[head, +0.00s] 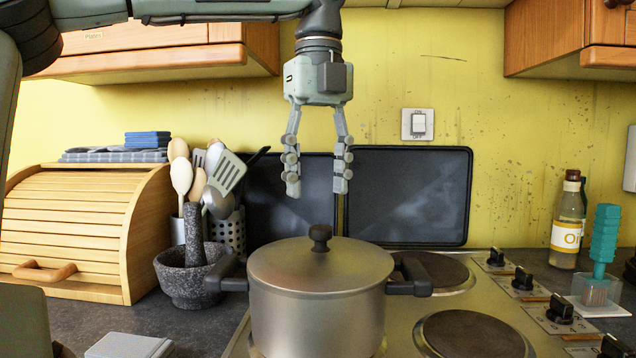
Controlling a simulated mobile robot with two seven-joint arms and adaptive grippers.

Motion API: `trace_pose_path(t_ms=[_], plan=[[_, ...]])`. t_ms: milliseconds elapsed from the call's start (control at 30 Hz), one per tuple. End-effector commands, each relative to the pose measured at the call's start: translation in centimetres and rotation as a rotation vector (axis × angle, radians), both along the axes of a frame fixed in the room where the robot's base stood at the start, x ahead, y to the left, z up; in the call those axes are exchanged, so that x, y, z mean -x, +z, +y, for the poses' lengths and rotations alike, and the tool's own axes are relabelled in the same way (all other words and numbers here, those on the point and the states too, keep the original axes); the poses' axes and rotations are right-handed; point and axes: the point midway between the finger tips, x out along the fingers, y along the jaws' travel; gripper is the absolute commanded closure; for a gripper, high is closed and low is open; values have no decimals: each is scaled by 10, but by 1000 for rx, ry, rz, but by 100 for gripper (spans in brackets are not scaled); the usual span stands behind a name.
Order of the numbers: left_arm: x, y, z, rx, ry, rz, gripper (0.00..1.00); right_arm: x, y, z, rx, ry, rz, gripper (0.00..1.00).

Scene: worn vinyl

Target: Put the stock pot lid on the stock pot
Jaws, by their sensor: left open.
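The stock pot (318,320) is a grey metal pot with dark side handles, standing at the left part of the hob. The stock pot lid (320,267), grey with a dark round knob (320,237), lies flat on top of the pot and appears to cover its rim. My left gripper (317,190) hangs pointing down above the knob, its two fingers apart with nothing between them. A clear gap shows between the fingertips and the knob. My right gripper is not in view.
A stone mortar (190,282) and a utensil holder (230,229) stand left of the pot, beside a wooden bread bin (85,232). Dark trays (408,195) lean on the wall behind. An oil bottle (567,228) and a teal brush (603,243) stand right. Wooden cabinets (160,50) hang above.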

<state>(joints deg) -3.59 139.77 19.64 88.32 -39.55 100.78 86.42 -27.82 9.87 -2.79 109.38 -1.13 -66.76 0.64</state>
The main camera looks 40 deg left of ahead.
Motion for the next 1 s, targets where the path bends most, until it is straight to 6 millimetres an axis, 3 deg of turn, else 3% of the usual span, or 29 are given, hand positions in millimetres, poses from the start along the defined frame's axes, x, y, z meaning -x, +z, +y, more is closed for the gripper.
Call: trace_pose_path(t_ms=[400,867,1000], plan=[[0,16,0,0,0,0,49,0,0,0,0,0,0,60],[0,20,0,0,0,1,49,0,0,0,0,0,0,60],[-1,35,0,-3,1,-2,49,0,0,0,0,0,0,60]])
